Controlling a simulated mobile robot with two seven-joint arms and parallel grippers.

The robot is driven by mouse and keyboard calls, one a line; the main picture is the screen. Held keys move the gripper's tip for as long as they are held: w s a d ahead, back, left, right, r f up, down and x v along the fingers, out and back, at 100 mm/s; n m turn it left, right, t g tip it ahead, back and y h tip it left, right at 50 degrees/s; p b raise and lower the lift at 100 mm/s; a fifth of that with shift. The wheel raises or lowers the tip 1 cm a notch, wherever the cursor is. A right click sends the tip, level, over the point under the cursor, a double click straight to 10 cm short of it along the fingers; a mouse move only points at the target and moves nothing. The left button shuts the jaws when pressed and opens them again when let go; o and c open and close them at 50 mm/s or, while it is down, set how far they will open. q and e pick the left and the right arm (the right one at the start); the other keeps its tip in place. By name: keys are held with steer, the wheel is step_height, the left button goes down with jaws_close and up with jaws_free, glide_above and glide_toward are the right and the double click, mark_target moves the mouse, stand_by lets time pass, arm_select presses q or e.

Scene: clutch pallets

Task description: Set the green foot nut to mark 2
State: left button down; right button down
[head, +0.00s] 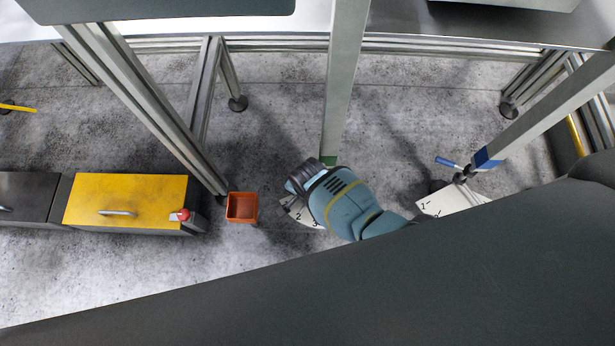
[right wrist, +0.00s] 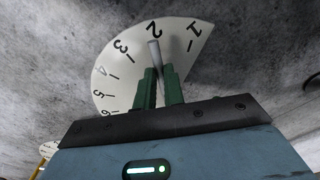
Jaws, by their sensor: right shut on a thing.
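The table leg with a green band (head: 328,160) stands in the middle of the head view. My right gripper (head: 300,190) is at its foot and hides the green foot nut there. In the right wrist view a white dial plate (right wrist: 118,72) with numbered marks lies on the floor. My right gripper (right wrist: 160,80) has its two dark green fingers around a grey lever (right wrist: 154,52), whose rounded end shows beyond them. The lever's end appears just below the numeral 2. The nut's body cannot be made out. My left gripper is not in view.
A leg with a blue band (head: 486,158), a blue handle (head: 446,162) and another dial plate (head: 450,200) stand to the right. An orange bin (head: 242,208) and a yellow drawer unit (head: 128,200) are on the left. Floor behind the middle leg is clear.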

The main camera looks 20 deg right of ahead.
steer(key=shift+w, duration=0.1)
stand_by(0.4)
steer(key=c, duration=1.5)
jaws_free()
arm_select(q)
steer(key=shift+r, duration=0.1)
arm_select(e)
steer(key=shift+r, duration=0.15)
